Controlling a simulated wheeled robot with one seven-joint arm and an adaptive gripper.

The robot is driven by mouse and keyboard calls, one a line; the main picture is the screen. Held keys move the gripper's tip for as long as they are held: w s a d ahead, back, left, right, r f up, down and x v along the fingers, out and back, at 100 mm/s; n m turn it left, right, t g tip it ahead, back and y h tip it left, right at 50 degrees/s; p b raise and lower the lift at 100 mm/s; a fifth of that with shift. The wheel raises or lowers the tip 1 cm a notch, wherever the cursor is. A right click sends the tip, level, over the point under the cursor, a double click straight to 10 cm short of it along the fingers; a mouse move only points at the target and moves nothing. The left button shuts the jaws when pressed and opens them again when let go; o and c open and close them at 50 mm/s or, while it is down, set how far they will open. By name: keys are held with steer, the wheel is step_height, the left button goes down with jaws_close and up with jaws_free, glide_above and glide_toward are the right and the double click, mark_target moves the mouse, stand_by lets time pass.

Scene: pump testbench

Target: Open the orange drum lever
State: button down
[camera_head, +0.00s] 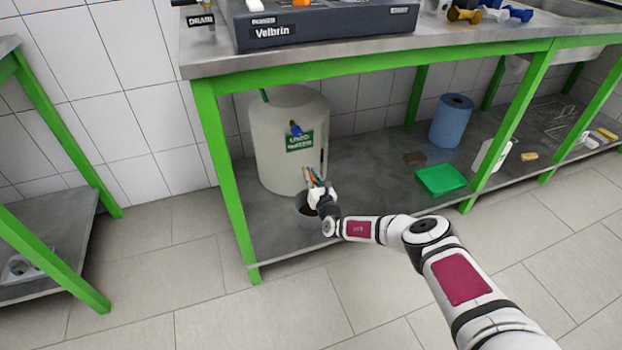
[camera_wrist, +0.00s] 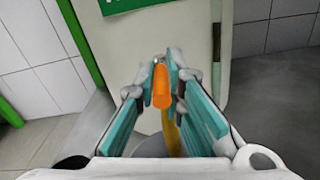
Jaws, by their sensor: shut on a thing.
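The pale drum (camera_head: 280,145) with a green label (camera_head: 299,141) stands on the lower shelf in the head view. Its wall also shows in the wrist view (camera_wrist: 128,45). The orange lever (camera_wrist: 161,87) points out from the drum's front. My gripper (camera_wrist: 160,78) is shut on the orange lever, with one teal finger pad on each side. In the head view my gripper (camera_head: 314,181) is low at the drum's front, and the lever is too small there to make out well. A yellow-brown strip (camera_wrist: 173,137) shows just below the lever, perhaps liquid.
A grey container (camera_head: 303,207) stands below my gripper, partly hidden by it. Green legs and the worktop (camera_head: 330,55) frame the shelf. A green tray (camera_head: 440,179) and a blue roll (camera_head: 451,122) are to the right. Shelf between drum and tray is mostly clear.

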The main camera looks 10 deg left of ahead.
steer(key=shift+w+d, duration=0.1)
steer(key=shift+d, duration=0.05)
steer(key=c, duration=1.7)
jaws_free()
steer(key=shift+o, duration=0.2)
steer(key=v, duration=1.2)
